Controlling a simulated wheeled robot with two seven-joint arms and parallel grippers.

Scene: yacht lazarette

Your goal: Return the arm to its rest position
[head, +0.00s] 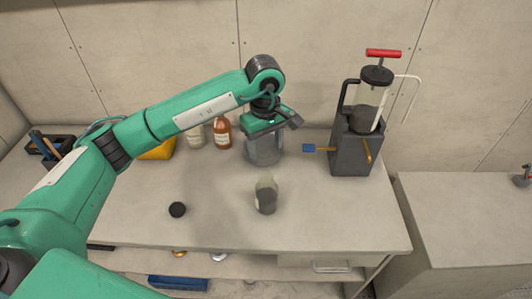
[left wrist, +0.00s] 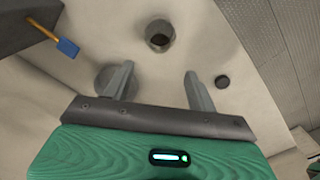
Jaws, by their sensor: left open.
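My left arm reaches in from the left in the head view, and its gripper (head: 266,134) hangs over the back of the worktop (head: 330,215). In the left wrist view the two fingers of this gripper (left wrist: 160,72) stand apart with nothing between them. A grey, hazy vessel (head: 264,152) shows just below the gripper in the head view; I cannot tell if they touch. An open bottle with dark contents (head: 266,196) stands in front, and it also shows in the left wrist view (left wrist: 159,36). My right gripper is not in view.
A black cap (head: 177,210) lies on the worktop. A brown bottle (head: 222,132), a pale bottle (head: 195,138) and a yellow item (head: 158,150) stand at the back. A grey pump unit (head: 352,150) with a blue-tipped lever (head: 309,148) stands right. The worktop's front right is clear.

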